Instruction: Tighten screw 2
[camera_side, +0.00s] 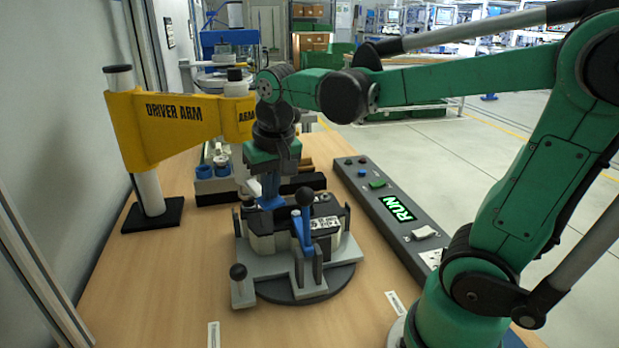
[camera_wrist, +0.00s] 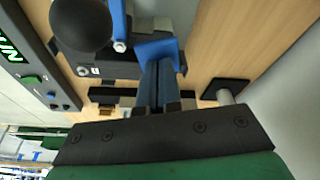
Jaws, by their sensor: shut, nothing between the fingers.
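My gripper (camera_side: 270,198) points down over the fixture, its blue fingers shut and empty. In the wrist view the shut fingers (camera_wrist: 159,82) end against or just above a blue piece (camera_wrist: 157,48); I cannot tell if they touch. The fixture (camera_side: 328,262) is a grey plate on a dark round base, holding a black part (camera_side: 262,243) with a white label. A blue lever (camera_side: 303,230) with a black ball knob (camera_side: 304,196) stands at its front; the knob is also large in the wrist view (camera_wrist: 80,22). The yellow driver arm (camera_side: 175,120) is at left. No screw or screw number is distinguishable.
A control panel (camera_side: 385,205) with a lit green RUN sign (camera_side: 398,208) runs along the right. A holder with blue-rimmed cups (camera_side: 204,172) stands behind the fixture. The driver arm's post (camera_side: 148,190) is at left. The wooden table (camera_side: 190,285) is clear at front left.

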